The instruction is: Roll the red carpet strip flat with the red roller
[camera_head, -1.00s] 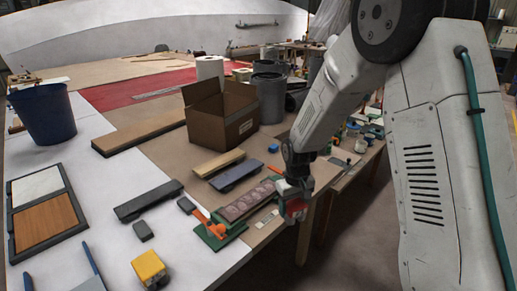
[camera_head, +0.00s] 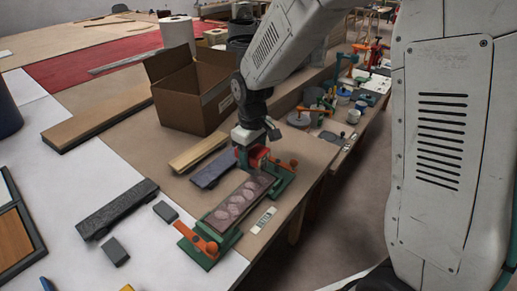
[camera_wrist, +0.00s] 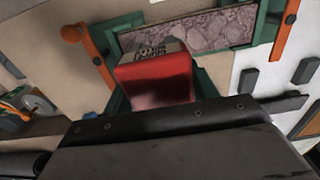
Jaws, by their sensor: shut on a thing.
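A dull red-brown strip (camera_head: 240,200) with several pale round patches lies in a green clamp frame (camera_head: 200,253), with an orange lever (camera_head: 200,238) at the near end and another orange lever (camera_head: 286,163) at the far end. My gripper (camera_head: 252,152) is at the strip's far end, shut on the red roller (camera_head: 259,158). In the wrist view the red roller (camera_wrist: 157,78) is a red block-like body with a printed pale face. Beyond it show the patterned strip (camera_wrist: 205,30) and the green frame (camera_wrist: 272,22). Whether the roller touches the strip is hidden.
An open cardboard box (camera_head: 190,95) stands behind left. A wooden block (camera_head: 198,148), a blue-grey block (camera_head: 213,169) and a dark bar (camera_head: 117,208) lie left of the frame. A small labelled card (camera_head: 263,220) lies to its right, near the table edge. Cluttered tools (camera_head: 320,112) stand farther back.

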